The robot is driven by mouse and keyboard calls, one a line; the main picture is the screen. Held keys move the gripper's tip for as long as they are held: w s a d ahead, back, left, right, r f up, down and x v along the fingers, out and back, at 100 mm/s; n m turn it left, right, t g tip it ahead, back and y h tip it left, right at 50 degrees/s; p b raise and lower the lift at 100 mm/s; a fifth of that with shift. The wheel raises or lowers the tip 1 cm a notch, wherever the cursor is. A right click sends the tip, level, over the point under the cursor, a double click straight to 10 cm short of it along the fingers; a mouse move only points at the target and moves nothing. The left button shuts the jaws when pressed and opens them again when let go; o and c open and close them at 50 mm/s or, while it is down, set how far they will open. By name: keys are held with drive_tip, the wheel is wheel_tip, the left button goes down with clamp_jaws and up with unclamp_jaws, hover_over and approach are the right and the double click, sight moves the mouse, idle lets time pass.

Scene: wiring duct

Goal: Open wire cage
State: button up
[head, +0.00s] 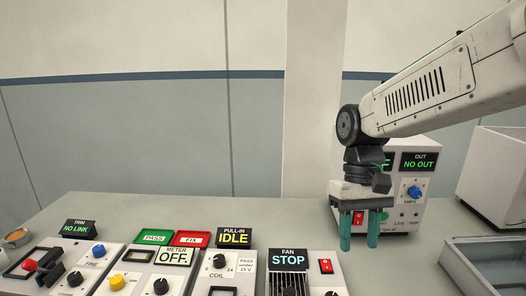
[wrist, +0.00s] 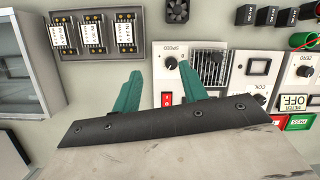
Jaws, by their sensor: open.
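My gripper (head: 359,243) has two teal fingers spread apart, pointing down above the bench with nothing between them. It stands in front of a white power unit (head: 408,200) reading "NO OUT". In the wrist view the open gripper (wrist: 160,74) is beside the fan panel (wrist: 168,85). I cannot make out a clear wire cage. A grey-framed box with a see-through top (head: 497,262) is at the lower right, right of my gripper and apart from it. A similar framed box shows in the wrist view (wrist: 52,38) at the left edge.
Left of my gripper stand the fan panel (head: 290,258) marked "STOP", the coil panel (head: 224,262) and the meter panel (head: 172,257). A tray of several small modules (wrist: 61,50) shows in the wrist view.

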drive_tip(key=s+d+m+t, duration=0.15)
drive_tip(key=s+d, duration=0.25)
drive_tip(key=s, duration=0.4)
drive_tip(key=s+d+m+t, duration=0.1)
drive_tip(key=s+d+t, duration=0.25)
drive_tip(key=s, duration=0.45)
drive_tip(key=m+g, duration=0.2)
drive_tip(key=m, duration=0.5)
hover_over(290, 290)
wheel_tip(290, 290, down, 4)
drive_tip(key=shift+s+f, duration=0.15)
drive_tip(key=shift+m+t, duration=0.3)
drive_tip(key=shift+m, duration=0.65)
drive_tip(key=shift+f, duration=0.25)
wheel_tip(290, 290, down, 7)
drive_tip(key=shift+f, duration=0.1)
